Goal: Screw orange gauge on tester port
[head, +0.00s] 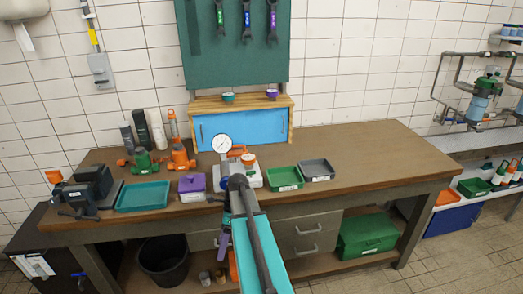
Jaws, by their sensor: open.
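A pale tester (248,179) stands on the bench in the middle, partly hidden behind my arm. A large upright gauge with a white dial (221,143) stands at its left side. A small round orange-rimmed piece with a pale top (249,159), perhaps the orange gauge, is at the top of the tester. I cannot tell whether it sits on a port. My gripper (237,181) is at the front of the tester, seen from behind along my teal arm. Its fingers are too small to make out, and nothing held shows.
A teal tray (143,196), purple box (191,187), green tray (285,178) and grey tray (317,169) flank the tester. Orange and green valve parts (180,155) stand behind left. A blue cabinet (242,129) backs the bench (370,148), whose right part is clear.

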